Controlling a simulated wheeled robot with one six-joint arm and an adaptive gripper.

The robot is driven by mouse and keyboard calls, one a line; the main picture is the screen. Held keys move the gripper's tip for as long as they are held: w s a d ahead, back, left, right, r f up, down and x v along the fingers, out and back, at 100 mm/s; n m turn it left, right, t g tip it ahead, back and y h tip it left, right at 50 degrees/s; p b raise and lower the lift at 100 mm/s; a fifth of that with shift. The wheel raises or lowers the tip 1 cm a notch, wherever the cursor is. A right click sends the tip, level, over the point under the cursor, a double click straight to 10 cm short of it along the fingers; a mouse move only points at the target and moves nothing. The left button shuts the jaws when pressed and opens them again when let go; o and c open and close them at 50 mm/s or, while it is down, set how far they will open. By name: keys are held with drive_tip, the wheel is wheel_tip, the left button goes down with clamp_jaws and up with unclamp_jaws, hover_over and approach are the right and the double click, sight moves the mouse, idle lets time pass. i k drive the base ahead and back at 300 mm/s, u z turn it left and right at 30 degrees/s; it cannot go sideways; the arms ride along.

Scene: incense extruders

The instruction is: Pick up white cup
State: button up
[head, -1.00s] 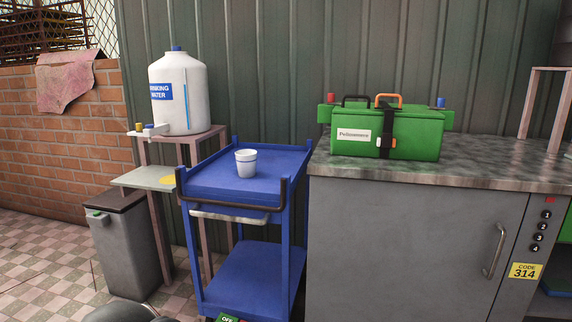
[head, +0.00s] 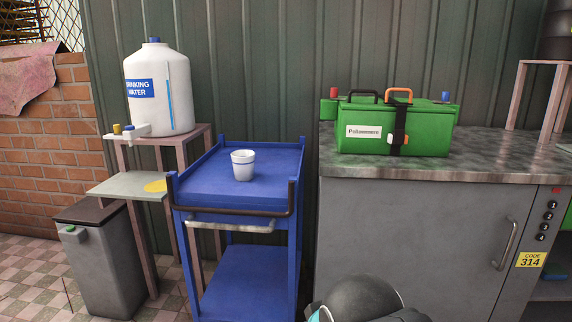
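A white cup (head: 243,165) stands upright on the top tray of a blue trolley (head: 205,186), near the middle of the tray. A thin dark line runs around the cup near its rim. A dark rounded part of my own arm shows at the bottom edge of the head view, right of the trolley and well below the cup. My gripper's fingers are not visible.
A water tank (head: 160,92) stands on a stand left of the trolley, above a grey bin (head: 103,262). A counter (head: 490,150) with a green toolbox (head: 395,128) stands to the right. The trolley has raised corner posts and a front handle (head: 230,212).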

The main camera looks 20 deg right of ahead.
sight(243, 161)
drive_tip(key=u, duration=2.05)
drive_tip(key=i, duration=1.25)
drive_tip(key=z, duration=3.4)
